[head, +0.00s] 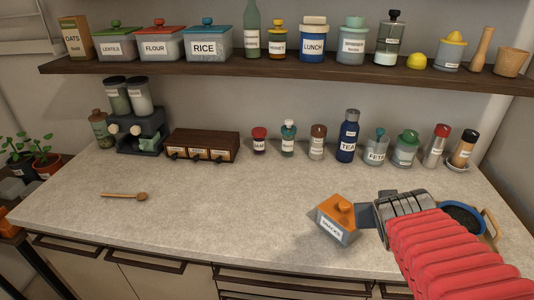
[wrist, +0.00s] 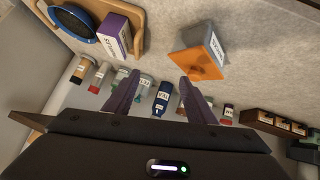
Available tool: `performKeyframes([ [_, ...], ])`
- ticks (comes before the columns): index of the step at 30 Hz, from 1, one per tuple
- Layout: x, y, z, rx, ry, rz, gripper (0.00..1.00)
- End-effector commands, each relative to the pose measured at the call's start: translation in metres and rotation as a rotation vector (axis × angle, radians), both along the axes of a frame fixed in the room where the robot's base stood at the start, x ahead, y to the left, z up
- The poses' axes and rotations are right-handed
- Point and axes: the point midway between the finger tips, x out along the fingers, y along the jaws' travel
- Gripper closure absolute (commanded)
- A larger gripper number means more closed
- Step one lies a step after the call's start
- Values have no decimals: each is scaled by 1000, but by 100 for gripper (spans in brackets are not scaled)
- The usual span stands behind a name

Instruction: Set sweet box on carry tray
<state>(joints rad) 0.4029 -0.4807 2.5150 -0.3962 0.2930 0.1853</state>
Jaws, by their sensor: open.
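A purple and white box (wrist: 113,37) with a label I cannot read clearly appears to stand on a wooden tray (wrist: 136,14) in the wrist view; it may be the sweet box. In the head view the tray (head: 490,222) shows at the right, partly behind my arm, and that box is hidden. A grey, orange-lidded box (head: 337,217) stands on the counter left of my gripper (head: 366,216); it also shows in the wrist view (wrist: 200,58). My gripper (wrist: 160,88) is open, with nothing held between its fingers.
A blue-rimmed dark round dish (head: 462,217) sits on the tray. Several jars and a blue tea bottle (head: 347,136) line the back of the counter. A drawer box (head: 203,146) and a wooden spoon (head: 125,196) are left. The counter's middle (head: 230,205) is clear.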

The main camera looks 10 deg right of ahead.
Motion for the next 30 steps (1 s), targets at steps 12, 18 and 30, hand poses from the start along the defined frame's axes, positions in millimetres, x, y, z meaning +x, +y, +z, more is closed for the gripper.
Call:
performKeyframes([
  [12,-64,152,5,214,214,230,49],
  [18,-90,187,5,269,280,310,49],
  [30,-91,188,5,273,285,313,49],
])
